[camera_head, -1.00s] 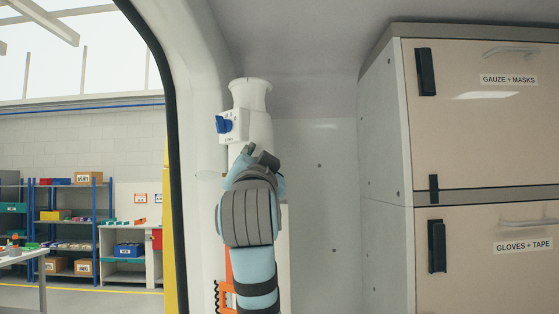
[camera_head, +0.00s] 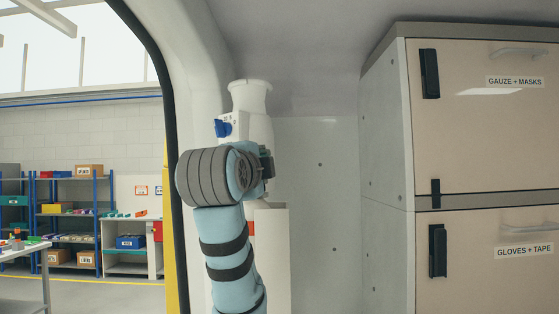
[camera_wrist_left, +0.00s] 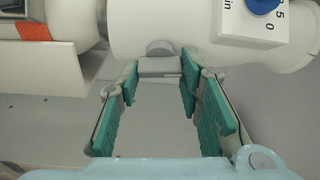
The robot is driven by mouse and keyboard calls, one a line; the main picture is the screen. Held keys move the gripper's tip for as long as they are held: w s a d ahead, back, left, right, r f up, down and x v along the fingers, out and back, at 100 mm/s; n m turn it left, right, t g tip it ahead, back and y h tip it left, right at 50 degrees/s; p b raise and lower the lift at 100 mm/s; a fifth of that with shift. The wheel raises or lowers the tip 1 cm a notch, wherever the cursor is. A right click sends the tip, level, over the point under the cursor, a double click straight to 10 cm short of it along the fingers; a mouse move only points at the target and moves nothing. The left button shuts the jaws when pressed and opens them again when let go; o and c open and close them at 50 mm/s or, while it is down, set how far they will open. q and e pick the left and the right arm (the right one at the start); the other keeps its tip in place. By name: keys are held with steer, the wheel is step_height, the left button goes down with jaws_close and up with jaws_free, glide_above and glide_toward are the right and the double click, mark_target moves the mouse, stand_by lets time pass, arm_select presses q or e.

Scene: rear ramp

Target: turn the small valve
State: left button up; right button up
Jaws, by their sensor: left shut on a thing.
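A white cylinder (camera_head: 258,98) stands upright against the wall, with a white box and a blue knob (camera_head: 222,128) on its upper part. In the left wrist view the blue knob (camera_wrist_left: 262,4) sits on a white face marked with numbers. The small valve, a grey piece with a flat tab (camera_wrist_left: 160,66), is on the white body below and left of it. My left gripper (camera_head: 267,164) is in front of the cylinder, below the blue knob; in the left wrist view its green-padded fingers (camera_wrist_left: 160,76) are shut on the tab. My wrist hides part of the cylinder. My right gripper is out of view.
Cabinets with black latches (camera_head: 430,74) stand close on the right. An orange part (camera_wrist_left: 48,27) and a white panel (camera_wrist_left: 40,70) are beside the cylinder. The ramp door frame (camera_head: 168,110) is left; workshop shelves (camera_head: 75,215) are beyond it.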

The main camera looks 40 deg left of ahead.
arm_select(q)
steer(key=shift+r+m, duration=0.25)
steer(key=shift+m, duration=0.35)
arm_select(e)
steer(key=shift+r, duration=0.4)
arm_select(q)
steer(key=shift+s+p, duration=0.1)
steer(key=shift+p, duration=0.2)
